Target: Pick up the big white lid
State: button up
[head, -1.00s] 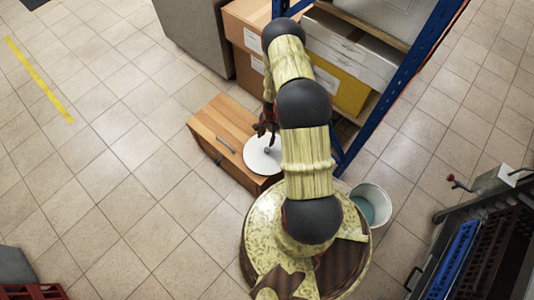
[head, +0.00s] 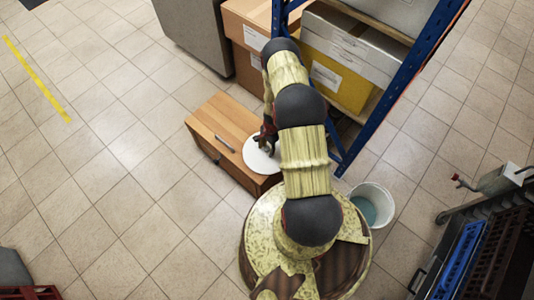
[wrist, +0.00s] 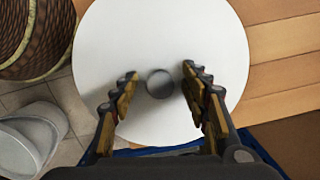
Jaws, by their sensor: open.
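The big white lid (head: 259,160) is a round flat disc with a grey knob at its middle. It lies on top of a wooden cabinet (head: 213,118), near the end closest to my base. In the wrist view the lid (wrist: 160,40) fills the upper middle, and its knob (wrist: 160,83) shows between my fingertips. My gripper (wrist: 158,72) is open above the lid, with one finger on each side of the knob and a gap on both sides. In the head view my gripper (head: 266,141) partly covers the lid, and the knob is hidden there.
A metal bar handle (head: 225,144) lies on the cabinet top beside the lid. A blue shelf rack (head: 390,90) with boxes stands close behind on the right. A pale bucket (head: 372,190) is on the floor at right. The tiled floor at left is clear.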

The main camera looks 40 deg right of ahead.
jog(key=shift+c, duration=0.6)
grip_shut()
